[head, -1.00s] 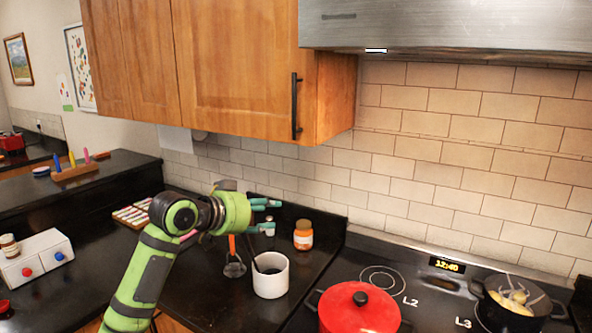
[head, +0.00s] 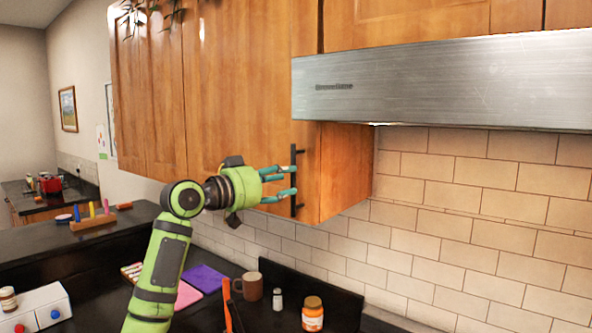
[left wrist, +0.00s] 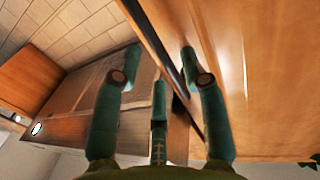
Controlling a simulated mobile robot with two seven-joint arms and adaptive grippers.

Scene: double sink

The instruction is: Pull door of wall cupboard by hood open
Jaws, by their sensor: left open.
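The wooden wall cupboard door (head: 235,90) beside the hood looks closed, flush with the cupboard. Its black vertical bar handle (head: 293,158) is near the door's lower right edge. My left gripper (head: 290,181) is open at the handle, with its teal fingers pointing right across it, one above the other. In the left wrist view, the dark handle bar (left wrist: 154,36) runs diagonally between the spread fingers of the gripper (left wrist: 160,62). The door (left wrist: 245,70) fills the right side there. I cannot tell whether any finger touches the bar. My right gripper is not in view.
The steel range hood (head: 440,85) juts out just right of the door. Air in front of the door is clear.

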